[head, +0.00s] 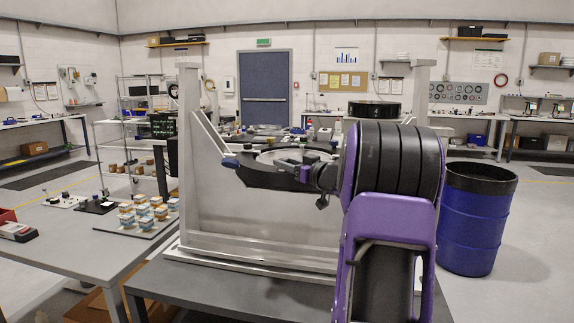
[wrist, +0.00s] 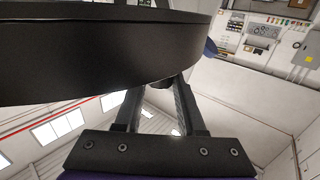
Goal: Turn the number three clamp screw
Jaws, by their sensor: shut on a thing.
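The mirror fixture is a grey metal frame (head: 188,150) on a bench, carrying a black ring (head: 270,180) with a pale round mirror (head: 285,157) in it. A blue clamp part (head: 230,162) sits on the ring's left rim. My gripper (head: 322,178) is at the ring's right front edge, partly hidden by my purple arm. In the wrist view the black ring (wrist: 100,55) fills the upper left. My gripper's two fingers (wrist: 160,92) reach up to its underside and are shut on a small dark clamp screw (wrist: 160,83), mostly hidden between the tips.
A grey table (head: 75,235) at left holds a tray of small blocks (head: 145,215). A blue drum (head: 475,220) stands on the floor at right, close to my arm. The fixture's frame post stands left of the ring. Open floor lies far right.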

